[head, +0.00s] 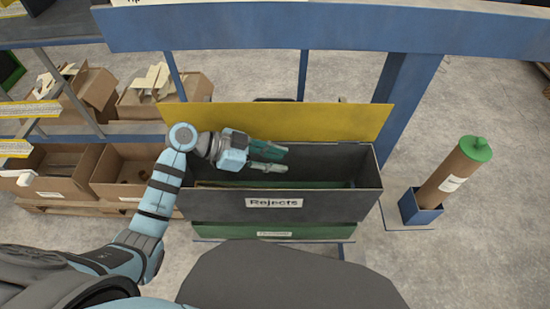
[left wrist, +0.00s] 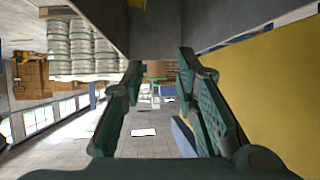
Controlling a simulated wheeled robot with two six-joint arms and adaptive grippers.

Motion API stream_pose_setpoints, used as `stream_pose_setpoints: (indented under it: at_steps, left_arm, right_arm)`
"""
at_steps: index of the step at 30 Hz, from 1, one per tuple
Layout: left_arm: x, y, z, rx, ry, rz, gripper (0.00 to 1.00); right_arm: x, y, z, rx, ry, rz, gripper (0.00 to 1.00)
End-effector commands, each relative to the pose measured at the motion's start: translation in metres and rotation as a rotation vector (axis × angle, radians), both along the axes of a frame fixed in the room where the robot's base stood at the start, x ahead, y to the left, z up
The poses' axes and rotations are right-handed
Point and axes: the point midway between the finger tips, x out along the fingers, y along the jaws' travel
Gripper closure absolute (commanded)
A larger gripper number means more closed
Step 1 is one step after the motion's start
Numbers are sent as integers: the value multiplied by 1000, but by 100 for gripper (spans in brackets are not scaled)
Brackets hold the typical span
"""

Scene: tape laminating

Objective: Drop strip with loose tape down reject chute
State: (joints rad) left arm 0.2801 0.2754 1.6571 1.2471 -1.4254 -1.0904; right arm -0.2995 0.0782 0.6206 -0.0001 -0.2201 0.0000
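The reject chute is a dark grey open box (head: 325,207) labelled "Rejects", with a yellow panel (head: 335,120) along its back. My left gripper (head: 284,160) is over the box's opening, its fingers pointing right. The fingers are apart; in the left wrist view the gap between them (left wrist: 157,90) is empty. Something thin and tan (head: 230,184) shows low inside the box, beside a green area. I cannot tell whether it is the strip with loose tape. No strip is in the gripper. My right gripper is not in view.
A blue beam (head: 330,30) crosses above the box, with a blue post at its right. Cardboard boxes (head: 65,170) stand at the left. A brown tube with a green cap (head: 455,172) stands in a blue holder at the right. A green bin (head: 310,231) sits below.

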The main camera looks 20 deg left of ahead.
Motion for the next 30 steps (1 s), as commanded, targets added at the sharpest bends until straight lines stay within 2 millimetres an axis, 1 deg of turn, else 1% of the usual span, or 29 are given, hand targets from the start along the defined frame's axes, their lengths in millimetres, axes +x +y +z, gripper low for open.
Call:
stream_pose_setpoints:
  at_steps: [7, 10, 14, 18, 21, 25, 30]
  left_arm:
    - [0, 1, 0, 1, 0, 0, 71]
    - [-2, 8, 3, 3, -1, 1, 71]
    - [-11, 32, 16, 9, -1, 1, 71]
    - [-24, 65, 35, 9, 1, 1, 71]
    - [-32, 84, 46, 8, 1, 1, 71]
    - [-37, 96, 55, 3, 1, 0, 71]
    - [-38, 98, 57, 0, 1, 0, 71]
  right_arm:
    - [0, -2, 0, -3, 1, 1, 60]
    - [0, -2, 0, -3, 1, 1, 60]
    - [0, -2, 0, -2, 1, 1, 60]
    - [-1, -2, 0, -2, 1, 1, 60]
    - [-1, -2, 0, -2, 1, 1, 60]
    - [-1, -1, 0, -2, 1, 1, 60]
    - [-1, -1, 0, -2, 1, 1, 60]
